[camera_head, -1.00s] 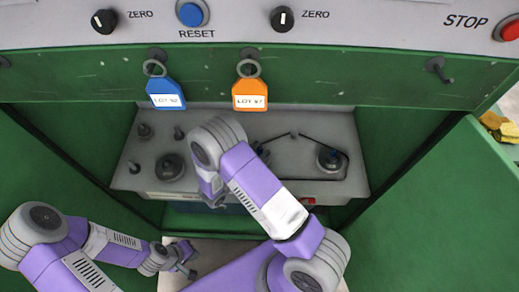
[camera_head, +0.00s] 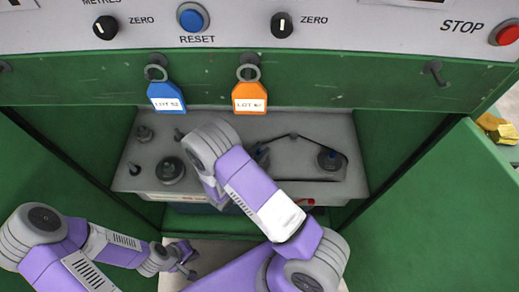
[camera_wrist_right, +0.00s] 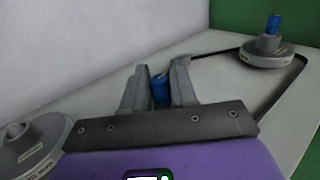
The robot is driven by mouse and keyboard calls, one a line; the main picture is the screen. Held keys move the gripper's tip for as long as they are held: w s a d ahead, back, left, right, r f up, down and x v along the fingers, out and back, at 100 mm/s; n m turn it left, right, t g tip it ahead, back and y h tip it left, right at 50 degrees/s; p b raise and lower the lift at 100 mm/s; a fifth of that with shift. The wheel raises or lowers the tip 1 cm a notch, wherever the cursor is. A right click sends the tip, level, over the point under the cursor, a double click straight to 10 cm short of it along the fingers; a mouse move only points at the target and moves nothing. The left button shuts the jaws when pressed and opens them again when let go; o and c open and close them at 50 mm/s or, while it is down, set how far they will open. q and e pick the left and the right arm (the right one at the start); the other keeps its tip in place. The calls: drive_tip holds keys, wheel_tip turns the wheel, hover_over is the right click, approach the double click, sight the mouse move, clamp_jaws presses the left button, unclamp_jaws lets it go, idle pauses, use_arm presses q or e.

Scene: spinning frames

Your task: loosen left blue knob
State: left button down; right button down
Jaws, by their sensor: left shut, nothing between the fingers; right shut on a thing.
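The left blue knob (camera_wrist_right: 160,92) stands between the fingertips of my right gripper (camera_wrist_right: 159,85) in the right wrist view, and the gripper is shut on it. In the head view, my right arm hides this grip; part of the left pulley (camera_head: 262,157) shows beside the arm. The right blue knob (camera_wrist_right: 273,24) stands upright on its grey pulley (camera_wrist_right: 266,53), apart from the gripper; that pulley also shows in the head view (camera_head: 332,162). My left gripper (camera_head: 187,264) is shut and empty, low in front of the cabinet opening.
A black belt (camera_wrist_right: 290,85) runs around the pulleys on the grey deck (camera_head: 220,113). A larger grey spool (camera_head: 171,170) and small posts stand left of my right arm. Blue (camera_head: 165,97) and orange (camera_head: 250,97) tags hang above. Green cabinet walls close in both sides.

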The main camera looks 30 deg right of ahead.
drive_tip(key=c, duration=1)
unclamp_jaws()
drive_tip(key=shift+c, duration=0.2)
drive_tip(key=p+v, duration=0.1)
drive_tip(key=v, duration=0.6)
drive_tip(key=shift+s+a, duration=0.2)
drive_tip(key=shift+a, duration=0.05)
